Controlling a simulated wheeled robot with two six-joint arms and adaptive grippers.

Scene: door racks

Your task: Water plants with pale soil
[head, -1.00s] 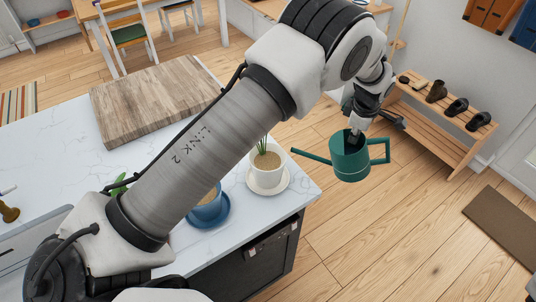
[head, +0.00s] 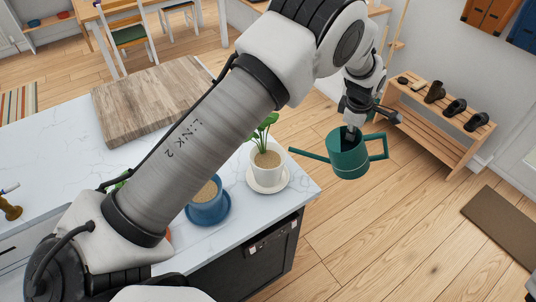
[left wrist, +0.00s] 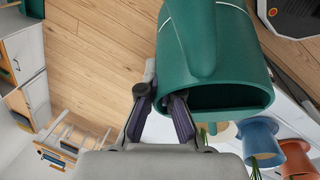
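My left gripper (head: 350,130) is shut on the rim of a green watering can (head: 348,157) and holds it in the air beyond the counter's right edge. The can is about upright; its spout points left, with the tip a little right of the white pot. The can also fills the top of the left wrist view (left wrist: 215,50). The white pot (head: 265,177) stands on a saucer at the counter corner, with a leafy plant and pale tan soil. A blue pot (head: 206,212) with pale tan soil stands left of it, partly behind my arm. A terracotta pot (left wrist: 297,160) is mostly hidden in the head view.
The white counter (head: 290,205) carries a wooden board (head: 150,95) at the back. A shoe rack (head: 440,125) stands at the right by the wall. A dark mat (head: 503,228) lies on the floor. The wooden floor between counter and rack is free.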

